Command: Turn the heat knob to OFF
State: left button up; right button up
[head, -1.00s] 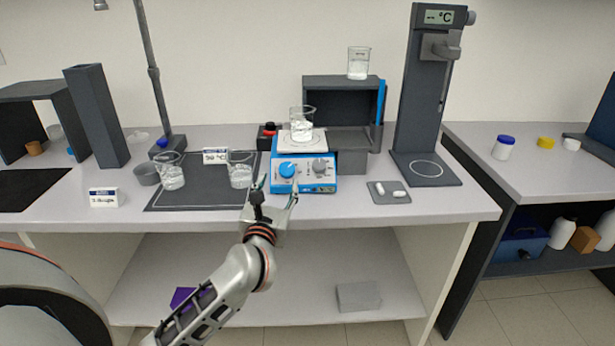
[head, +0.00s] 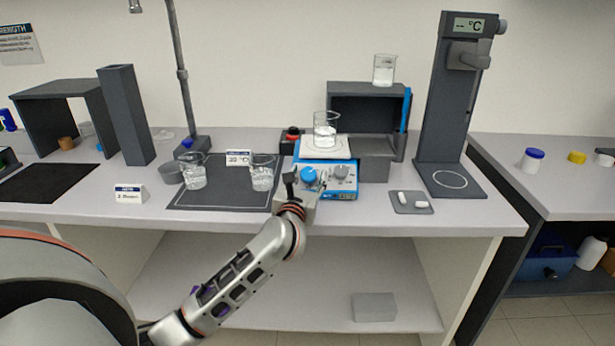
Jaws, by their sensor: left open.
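The blue-and-white hotplate (head: 322,186) stands on the bench with a blue knob (head: 309,176) and a grey knob (head: 341,172) on its front. Their markings are too small to read, so I cannot tell which is the heat knob or its setting. A beaker of clear contents (head: 325,130) stands on the hotplate's white top. My left gripper (head: 301,184) is open and empty at the hotplate's front left, close to the blue knob; I cannot tell whether it touches. My right gripper is not in view.
Two beakers (head: 194,174) (head: 262,175) stand on the dark mat left of the hotplate. A red-topped device (head: 292,137) is behind it. A grey tray (head: 411,203) with white pieces lies to the right, before a tall stand (head: 449,100) with a °C display.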

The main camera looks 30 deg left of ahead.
pick_arm(q)
jog(key=shift+c, duration=0.4)
jog(key=c, duration=1)
jog(key=shift+f+y, duration=0.1)
jog(key=shift+y, duration=0.2)
jog(key=shift+c, duration=0.2)
